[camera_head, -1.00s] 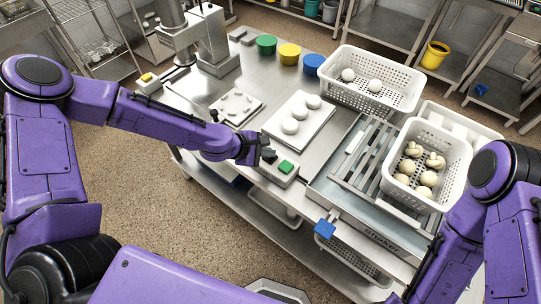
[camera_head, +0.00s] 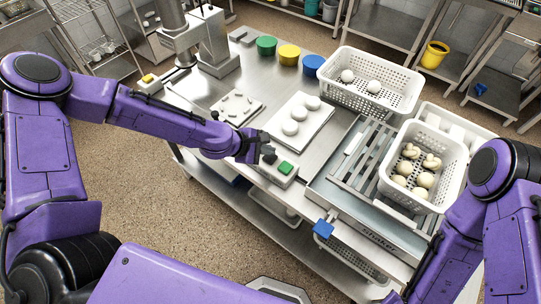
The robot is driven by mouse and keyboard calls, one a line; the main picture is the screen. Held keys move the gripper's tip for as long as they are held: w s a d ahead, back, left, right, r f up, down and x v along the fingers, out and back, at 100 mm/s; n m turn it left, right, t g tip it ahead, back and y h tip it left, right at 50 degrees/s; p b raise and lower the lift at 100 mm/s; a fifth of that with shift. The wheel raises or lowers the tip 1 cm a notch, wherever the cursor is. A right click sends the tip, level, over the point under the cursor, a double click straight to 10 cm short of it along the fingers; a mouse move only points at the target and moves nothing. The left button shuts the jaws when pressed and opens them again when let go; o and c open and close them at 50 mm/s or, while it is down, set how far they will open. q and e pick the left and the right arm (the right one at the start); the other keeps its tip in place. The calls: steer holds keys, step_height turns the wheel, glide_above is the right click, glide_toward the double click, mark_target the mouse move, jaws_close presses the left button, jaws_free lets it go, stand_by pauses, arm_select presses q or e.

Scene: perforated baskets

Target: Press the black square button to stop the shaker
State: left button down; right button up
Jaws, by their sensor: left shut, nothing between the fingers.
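A small grey control box (camera_head: 275,173) with a green square button (camera_head: 285,168) sits at the front edge of the steel table. My left gripper (camera_head: 266,155) is shut and empty, with its fingertips over the left part of this box. The black square button is not clearly visible; a dark spot at the fingertips may be the button or the fingers. I cannot tell whether the fingertips touch it. The shaker (camera_head: 375,176), a metal frame with slats, stands right of the box and carries a white perforated basket (camera_head: 399,187) with several mushrooms. My right gripper is out of view.
A white board with pale round items (camera_head: 299,120) lies just behind the control box. Another perforated basket (camera_head: 346,93) stands at the back. Green, yellow and blue (camera_head: 313,66) round containers line the back edge. A blue part (camera_head: 323,229) sticks out in front of the shaker.

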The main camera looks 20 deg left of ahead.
mark_target(267, 158)
arm_select(q)
steer(key=shift+r+p, duration=2.25)
steer(key=shift+r, duration=0.35)
steer(key=shift+f, duration=0.1)
steer(key=shift+a, duration=0.1)
steer(key=shift+w+a+f+m+t+y, duration=0.25)
steer(key=shift+a+m+t+y, duration=0.05)
steer(key=shift+a+y, duration=0.35)
steer(key=s+a+f+m+g+y+b, duration=0.2)
steer(key=s+a+f+m+y+b, duration=0.2)
steer(key=s+f, duration=0.7)
steer(key=s+a+f+m+g+y+b, duration=0.2)
steer(key=s+a+f+m+y+b, duration=0.2)
steer(key=s+a+f+m, duration=0.3)
steer(key=s+a+f+b, duration=0.1)
steer(key=s+f, duration=0.4)
steer(key=s, duration=0.6)
steer(key=shift+a, duration=0.6)
